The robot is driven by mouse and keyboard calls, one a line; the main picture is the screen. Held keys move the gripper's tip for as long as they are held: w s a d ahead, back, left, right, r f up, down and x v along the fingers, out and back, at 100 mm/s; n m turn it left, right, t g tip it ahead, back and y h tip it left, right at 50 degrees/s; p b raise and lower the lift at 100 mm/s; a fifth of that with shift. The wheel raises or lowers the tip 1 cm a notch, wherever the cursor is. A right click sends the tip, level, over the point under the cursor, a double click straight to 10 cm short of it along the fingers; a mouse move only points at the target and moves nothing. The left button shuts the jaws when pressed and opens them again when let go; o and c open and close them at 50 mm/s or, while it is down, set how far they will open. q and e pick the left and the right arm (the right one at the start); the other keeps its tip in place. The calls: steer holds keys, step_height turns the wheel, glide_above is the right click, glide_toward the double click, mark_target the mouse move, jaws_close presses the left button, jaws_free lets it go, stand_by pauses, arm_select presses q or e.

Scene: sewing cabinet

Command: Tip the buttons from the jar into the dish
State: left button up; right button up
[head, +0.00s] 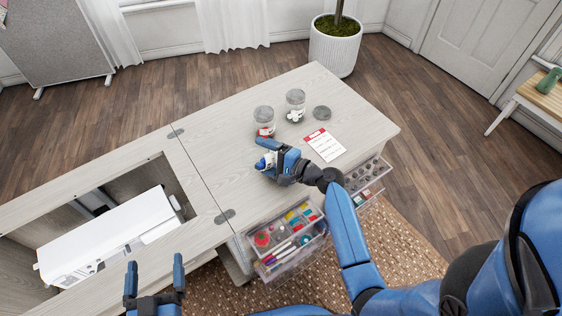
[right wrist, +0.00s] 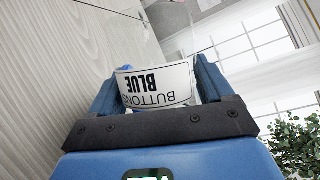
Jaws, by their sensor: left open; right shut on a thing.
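My right gripper (head: 268,156) is shut on a small jar (head: 264,163) over the cabinet top. In the right wrist view the jar (right wrist: 157,87) sits between the two fingers. Its white label reads "BUTTONS BLUE", upside down in that view, and a bit of blue shows at its edge. The jar looks tilted in the head view, but the fingers hide part of it. A flat round grey-green piece (head: 322,113) lies behind the gripper; I cannot tell whether it is the dish or a lid. My left gripper (head: 154,278) is open and empty at the lower left.
Two clear jars stand behind my right gripper, one with red contents (head: 264,116) and one with pale contents (head: 296,102). A red-headed card (head: 325,145) lies to the right. Open drawers (head: 288,240) with sewing supplies jut out in front. A recess holds a white machine (head: 108,238).

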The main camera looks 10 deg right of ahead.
steer(key=shift+s+a+f+n, duration=0.1)
steer(key=shift+a+f+n, duration=0.1)
steer(key=shift+n, duration=0.2)
steer(key=shift+d+r+m, duration=0.2)
steer(key=shift+m, duration=0.3)
stand_by(0.3)
steer(key=shift+w+d+f+m+y+b, duration=0.2)
steer(key=shift+d+f+m+y+b, duration=0.3)
steer(key=shift+b, duration=0.7)
steer(key=shift+w+d+r+m+t+y+b, duration=0.15)
steer(key=shift+m+t, duration=0.1)
steer(key=shift+m, duration=0.25)
steer(key=shift+d+r+m+t+y+b, duration=0.15)
steer(key=shift+m+t, duration=0.1)
steer(key=shift+m, duration=0.25)
stand_by(0.7)
steer(key=shift+a, duration=0.15)
step_height(320, 180, up, 3)
steer(key=p, duration=0.3)
step_height(320, 180, down, 3)
steer(key=b, duration=0.3)
steer(key=shift+f, duration=0.15)
